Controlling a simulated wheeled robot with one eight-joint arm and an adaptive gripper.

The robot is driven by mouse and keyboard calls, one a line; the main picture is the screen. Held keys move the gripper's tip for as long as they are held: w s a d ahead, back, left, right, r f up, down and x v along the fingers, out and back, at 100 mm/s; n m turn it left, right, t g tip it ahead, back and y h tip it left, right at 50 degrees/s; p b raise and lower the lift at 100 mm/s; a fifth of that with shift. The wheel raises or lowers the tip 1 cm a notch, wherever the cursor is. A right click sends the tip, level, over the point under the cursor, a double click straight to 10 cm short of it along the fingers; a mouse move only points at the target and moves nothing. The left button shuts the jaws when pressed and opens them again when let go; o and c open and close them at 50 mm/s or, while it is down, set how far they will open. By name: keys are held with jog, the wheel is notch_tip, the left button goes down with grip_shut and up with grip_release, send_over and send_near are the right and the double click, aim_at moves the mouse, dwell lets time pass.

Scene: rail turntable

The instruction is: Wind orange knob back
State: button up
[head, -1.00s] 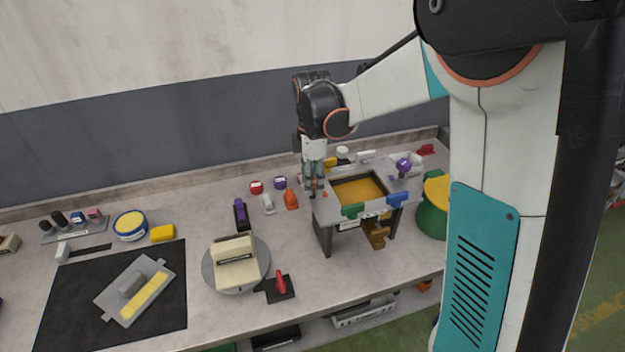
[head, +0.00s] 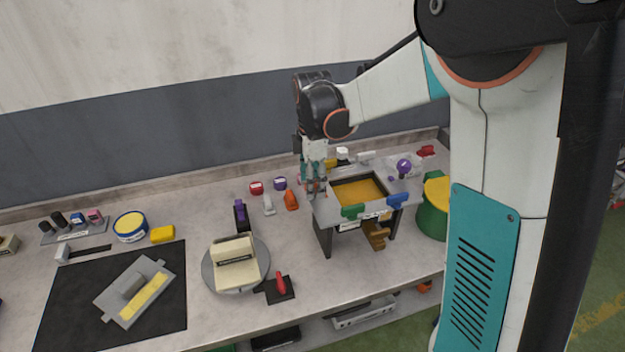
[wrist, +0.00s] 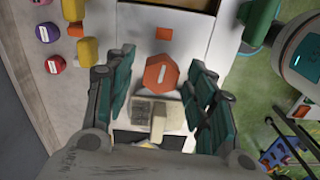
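My gripper (head: 315,188) is at the left end of the stand (head: 324,210), pointing down. In the wrist view my gripper (wrist: 160,80) is open, with one dark green finger on each side of the knob. A gap shows between the knob and each finger.
The stand holds a tray of yellow sand (head: 357,190). An orange piece (head: 291,200) stands left of it, and a turntable (head: 263,263) with a cream block is further left.

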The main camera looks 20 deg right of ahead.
notch_tip(320, 180, up, 12)
dwell(0.6)
dwell(0.4)
jog(key=s+f+m+t+b, duration=0.3)
jog(key=s+f+m+b, duration=0.2)
jog(key=s+m, duration=0.3)
jog(key=s+f+m+t+b, duration=0.4)
jog(key=s+f+m, duration=0.3)
jog(key=s, duration=0.8)
jog(key=shift+d+f+m+b, duration=0.15)
jog(key=shift+f+m+b, duration=0.2)
jog(key=shift+m+b, duration=0.45)
